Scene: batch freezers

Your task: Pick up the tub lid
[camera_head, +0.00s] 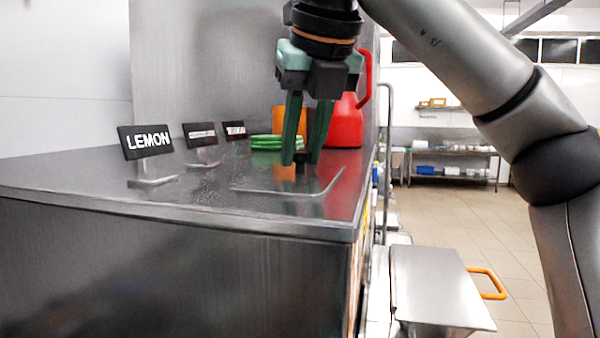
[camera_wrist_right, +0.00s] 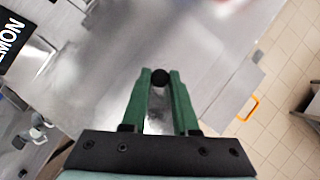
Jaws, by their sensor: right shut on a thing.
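The tub lid (camera_head: 262,184) is a flat, shiny metal plate with a raised edge at its right, on or just above the steel counter top. Its small dark knob (camera_wrist_right: 160,77) shows between my fingertips in the right wrist view. My right gripper (camera_head: 300,162) points down over the lid, its green fingers shut on the knob. The fingers hide part of the knob in the head view. I cannot tell whether the lid touches the counter. My left gripper is in neither view.
Name signs, one reading LEMON (camera_head: 148,141), stand at the counter's left. Green stacked items (camera_head: 265,142), an orange container (camera_head: 279,119) and a red jug (camera_head: 346,122) stand behind the gripper. A steel cover with an orange handle (camera_head: 490,284) lies lower right.

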